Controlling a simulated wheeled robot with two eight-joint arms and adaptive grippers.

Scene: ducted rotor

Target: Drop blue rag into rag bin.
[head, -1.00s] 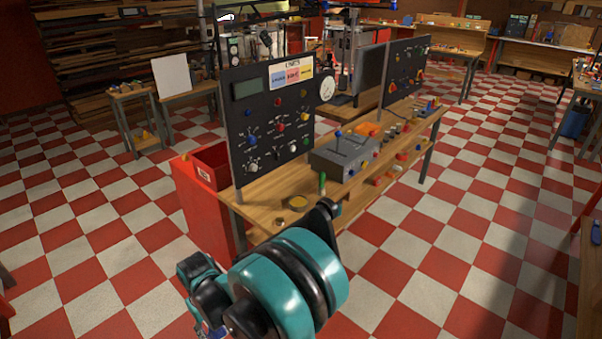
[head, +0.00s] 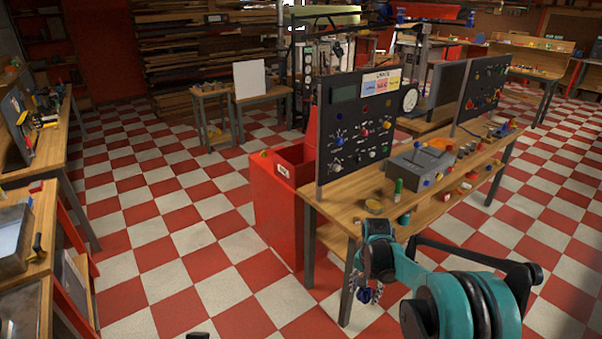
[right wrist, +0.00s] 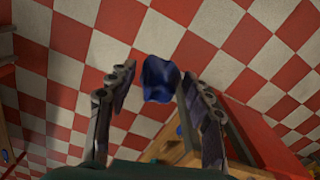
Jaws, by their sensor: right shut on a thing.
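A tall red bin (head: 272,215) with a small white label stands at the near left end of the wooden workbench; I take it as the rag bin. Its open top faces up. My right gripper (head: 368,290) is in front of the bench's near end, to the right of the bin and apart from it. In the right wrist view, the blue rag (right wrist: 160,80) is a crumpled bundle between the fingers of my right gripper (right wrist: 158,88), which is shut on it above the checkered floor. A red surface (right wrist: 262,140) at the right there looks like the bin. My left gripper is not recognisable.
The workbench (head: 345,205) carries an upright black control panel (head: 352,125) right beside the bin, and a grey control box (head: 420,165). Another bench (head: 42,205) with tools stands at the left. The checkered floor (head: 170,225) between is clear.

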